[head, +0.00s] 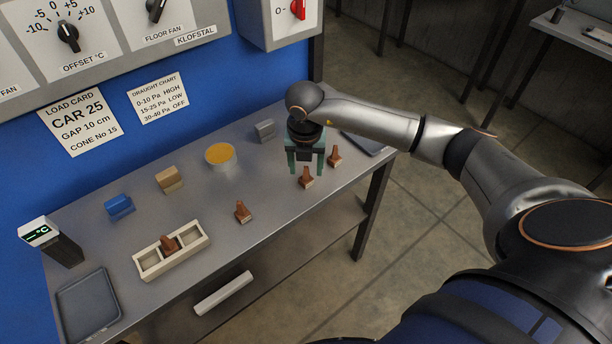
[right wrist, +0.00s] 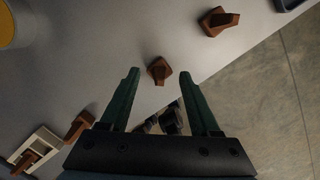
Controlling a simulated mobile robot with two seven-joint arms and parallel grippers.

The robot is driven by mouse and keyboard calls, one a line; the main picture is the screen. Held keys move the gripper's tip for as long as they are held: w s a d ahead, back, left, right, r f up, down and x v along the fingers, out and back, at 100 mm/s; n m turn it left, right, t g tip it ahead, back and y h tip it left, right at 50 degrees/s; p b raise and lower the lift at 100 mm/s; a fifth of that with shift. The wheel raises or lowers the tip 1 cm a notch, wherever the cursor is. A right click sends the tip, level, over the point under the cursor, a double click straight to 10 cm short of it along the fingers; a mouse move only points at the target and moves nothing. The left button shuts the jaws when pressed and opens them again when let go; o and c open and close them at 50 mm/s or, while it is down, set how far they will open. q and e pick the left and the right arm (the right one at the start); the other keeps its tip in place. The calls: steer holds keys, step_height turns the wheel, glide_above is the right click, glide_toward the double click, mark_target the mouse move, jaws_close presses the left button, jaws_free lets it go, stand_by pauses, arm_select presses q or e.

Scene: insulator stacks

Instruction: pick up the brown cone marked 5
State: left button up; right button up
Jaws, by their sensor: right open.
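Several brown cones stand on the grey bench; I cannot read a number on any of them. One cone (head: 306,179) is just below my right gripper (head: 306,171) in the head view. In the right wrist view this cone (right wrist: 159,70) shows between the tips of my open right gripper (right wrist: 160,73), with nothing held. Another cone (head: 335,157) is close by on the right, near the bench edge. A third cone (head: 242,212) stands to the left. A further cone (head: 168,243) sits in the middle compartment of a cream tray (head: 143,270). My left gripper is not in view.
On the bench are a yellow-topped round tin (head: 220,155), a tan block (head: 168,179), a blue block (head: 119,206), a grey block (head: 265,131), a dark flat tray (head: 88,305) and a display unit (head: 52,241). A blue panel wall stands behind.

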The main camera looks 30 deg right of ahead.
steer(key=shift+f, duration=0.55)
jaws_close()
